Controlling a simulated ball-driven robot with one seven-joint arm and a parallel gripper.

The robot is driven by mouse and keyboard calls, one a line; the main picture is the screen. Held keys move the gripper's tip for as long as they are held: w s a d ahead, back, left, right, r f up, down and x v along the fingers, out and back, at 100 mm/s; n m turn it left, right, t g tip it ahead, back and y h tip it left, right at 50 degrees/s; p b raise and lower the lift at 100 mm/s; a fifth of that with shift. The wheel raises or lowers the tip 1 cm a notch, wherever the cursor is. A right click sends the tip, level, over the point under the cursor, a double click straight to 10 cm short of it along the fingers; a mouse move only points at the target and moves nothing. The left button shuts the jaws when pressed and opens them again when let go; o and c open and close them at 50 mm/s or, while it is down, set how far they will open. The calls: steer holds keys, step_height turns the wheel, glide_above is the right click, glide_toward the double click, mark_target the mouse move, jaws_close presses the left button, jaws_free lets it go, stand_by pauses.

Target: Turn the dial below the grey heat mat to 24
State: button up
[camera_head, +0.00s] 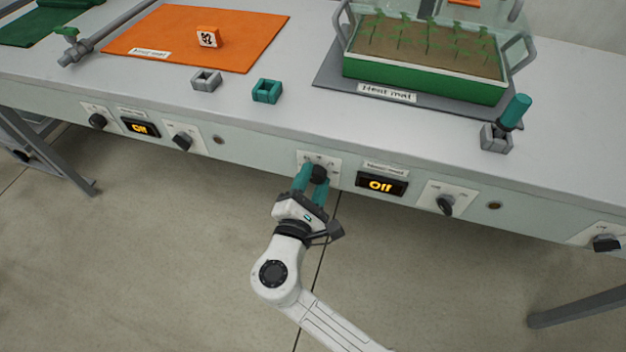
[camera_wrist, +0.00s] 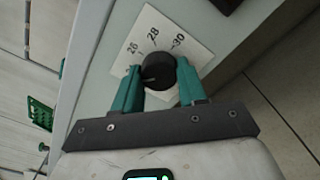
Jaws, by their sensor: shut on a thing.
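The grey heat mat (camera_head: 330,84) lies on the bench under a green seedling tray. Below it on the bench front is a black dial (camera_head: 319,173) on a white plate, left of a display (camera_head: 381,185) reading "Off". In the wrist view the dial (camera_wrist: 157,66) sits between the fingertips of my gripper (camera_wrist: 160,87). The numbers 26, 28 and 30 show on its plate (camera_wrist: 150,30); lower numbers are hidden. I cannot tell where the pointer stands.
Another knob (camera_head: 445,204) is right of the display. An orange mat (camera_head: 190,35) with its own knobs (camera_head: 183,142) and "Off" display (camera_head: 139,127) is at the left. Grey (camera_head: 206,80) and teal (camera_head: 267,90) holders stand near the bench edge. Floor below is clear.

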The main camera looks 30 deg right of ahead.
steer(key=o, duration=1.1)
steer(key=shift+c, duration=0.2)
steer(key=p+v, duration=0.1)
steer(key=v, duration=1)
steer(key=shift+d, duration=0.1)
